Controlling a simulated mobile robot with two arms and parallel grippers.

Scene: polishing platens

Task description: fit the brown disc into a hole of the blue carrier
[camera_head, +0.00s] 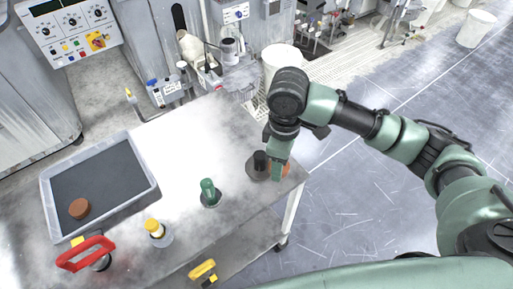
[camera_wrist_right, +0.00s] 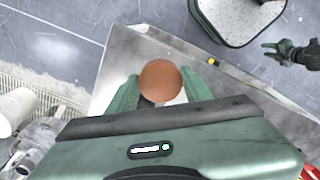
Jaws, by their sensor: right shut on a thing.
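My right gripper (camera_head: 279,166) reaches down over the table's right corner. It is shut on a brown disc (camera_wrist_right: 160,80), which sits between the two green fingers in the right wrist view. In the head view only an orange-brown edge (camera_head: 286,169) of this disc shows beside the finger. Another brown disc (camera_head: 79,208) lies in the grey tray (camera_head: 152,192) at the left. I see no blue carrier in either view. My left gripper (camera_wrist_right: 267,51) shows small at the right of the wrist view, its fingers apart and empty; it is outside the head view.
A green-handled piece (camera_head: 209,193), a yellow-topped piece (camera_head: 156,229) and a red handle (camera_head: 86,254) stand nearer the front. The table (camera_head: 180,150) is bare in the middle. A white bin (camera_head: 281,62) stands behind it.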

